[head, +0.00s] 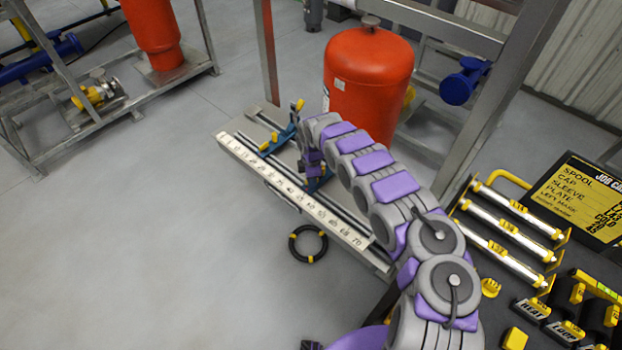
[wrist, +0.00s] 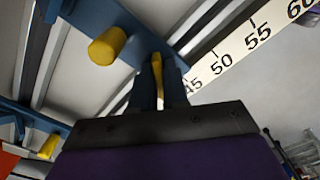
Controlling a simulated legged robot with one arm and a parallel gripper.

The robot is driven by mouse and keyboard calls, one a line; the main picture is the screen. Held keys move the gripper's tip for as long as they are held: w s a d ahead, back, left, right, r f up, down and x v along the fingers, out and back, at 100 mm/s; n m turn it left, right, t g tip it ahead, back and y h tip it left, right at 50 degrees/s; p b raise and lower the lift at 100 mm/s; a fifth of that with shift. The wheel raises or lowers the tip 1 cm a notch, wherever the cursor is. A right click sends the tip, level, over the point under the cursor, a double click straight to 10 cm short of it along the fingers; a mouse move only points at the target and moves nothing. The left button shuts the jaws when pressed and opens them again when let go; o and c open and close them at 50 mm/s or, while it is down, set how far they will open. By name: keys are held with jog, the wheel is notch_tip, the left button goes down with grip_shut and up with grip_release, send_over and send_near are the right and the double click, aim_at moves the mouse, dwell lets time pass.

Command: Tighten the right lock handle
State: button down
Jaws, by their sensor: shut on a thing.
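The right blue carriage (head: 316,185) sits on the rails of the ruled bench (head: 283,192), partly hidden behind my arm in the head view. In the wrist view, the blue carriage bar (wrist: 128,32) bears a yellow knob (wrist: 107,46) and a slim yellow lock handle (wrist: 157,68). My gripper (wrist: 158,88) is shut on this handle, one dark finger on each side. The handle's lower part is hidden by my gripper. The left blue carriage (head: 281,138), with yellow handles, stands further back along the rails, apart from my gripper.
A white number scale (head: 290,188) runs along the bench's front edge. A black ring (head: 308,243) lies on the floor before it. A red tank (head: 365,75) in a steel frame stands behind. Silver spools (head: 503,230) and tools lie at right.

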jog(key=shift+w+d+n+p, duration=0.15)
jog(key=shift+n+p, duration=0.35)
jog(key=shift+n, duration=1.2)
jog(key=shift+r+n, duration=0.1)
jog(key=shift+n, duration=1.6)
jog(key=shift+n+p, duration=0.3)
jog(key=shift+n, duration=0.1)
jog(key=c, duration=1.2)
grip_release()
